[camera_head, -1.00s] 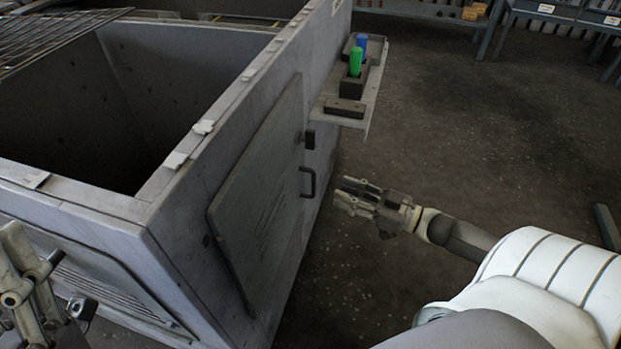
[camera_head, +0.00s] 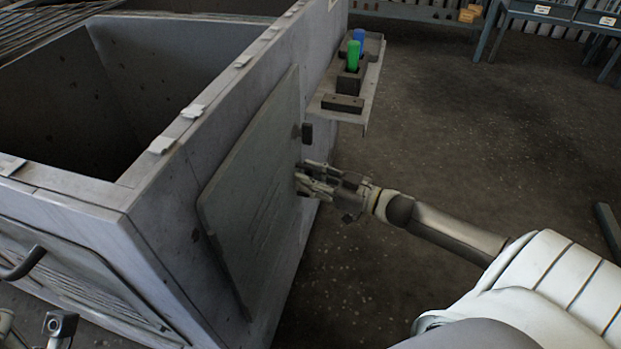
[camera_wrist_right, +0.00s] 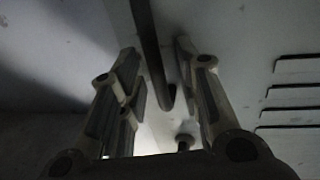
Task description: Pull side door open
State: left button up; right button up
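The side door (camera_head: 255,190) is a flat grey panel on the right side of the metal housing, and it looks shut. A dark latch block (camera_head: 307,132) sits near its far edge. My right gripper (camera_head: 303,180) is at the door's far edge, over the spot of the door handle, and hides it in the head view. In the right wrist view the dark handle bar (camera_wrist_right: 150,55) runs between the two spread fingers (camera_wrist_right: 160,85), with gaps on both sides. My left arm shows only in part at the bottom left, and its fingertips are out of frame.
The grey housing (camera_head: 150,200) has an open top. Another handle (camera_head: 22,263) is on the front panel.

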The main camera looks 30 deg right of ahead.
grip_shut()
dwell(0.6)
